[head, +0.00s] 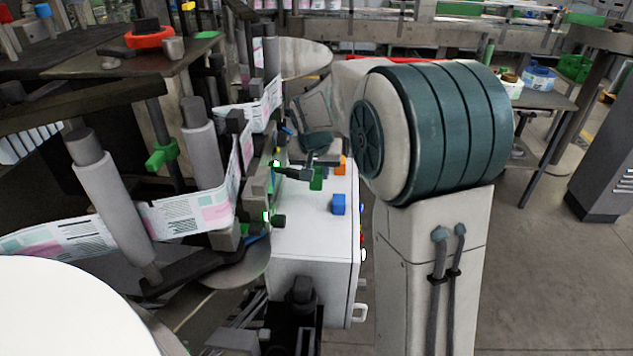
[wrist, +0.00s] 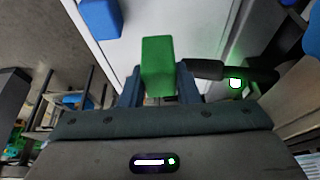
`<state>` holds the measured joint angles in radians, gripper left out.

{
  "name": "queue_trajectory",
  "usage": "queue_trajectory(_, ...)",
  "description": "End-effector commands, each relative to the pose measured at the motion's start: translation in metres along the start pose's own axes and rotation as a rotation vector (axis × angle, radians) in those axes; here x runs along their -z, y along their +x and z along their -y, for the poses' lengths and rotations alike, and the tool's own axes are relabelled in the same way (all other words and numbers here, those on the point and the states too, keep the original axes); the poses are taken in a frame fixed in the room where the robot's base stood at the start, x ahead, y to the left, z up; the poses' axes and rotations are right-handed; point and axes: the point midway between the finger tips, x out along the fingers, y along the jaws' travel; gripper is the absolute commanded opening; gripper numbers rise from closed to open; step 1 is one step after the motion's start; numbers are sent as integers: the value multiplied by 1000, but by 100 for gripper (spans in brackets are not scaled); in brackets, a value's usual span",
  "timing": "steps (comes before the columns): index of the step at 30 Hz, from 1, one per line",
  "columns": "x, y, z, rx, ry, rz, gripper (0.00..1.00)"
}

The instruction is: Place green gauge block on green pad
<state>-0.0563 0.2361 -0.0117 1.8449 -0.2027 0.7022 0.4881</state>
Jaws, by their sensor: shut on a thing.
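The green gauge block (wrist: 157,62) is between the fingers of my gripper (wrist: 160,88) in the wrist view. My gripper is shut on it. In the head view the green block (head: 316,181) shows below my gripper (head: 310,170), over the white cabinet top (head: 300,225). I cannot tell whether the block touches the surface. I cannot make out the green pad in either view.
A blue block (head: 338,204) stands on the white top and shows in the wrist view (wrist: 101,18). An orange block (head: 340,166) is behind, near my gripper. The labeller's rollers and label web (head: 185,212) border the left side. The front of the white top is clear.

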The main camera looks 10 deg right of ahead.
Motion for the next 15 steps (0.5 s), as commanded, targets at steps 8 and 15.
queue_trajectory(8, -11, 29, 2, -2, 1, 2, 5)
queue_trajectory(15, -15, 39, 2, -1, 3, -2, 5)
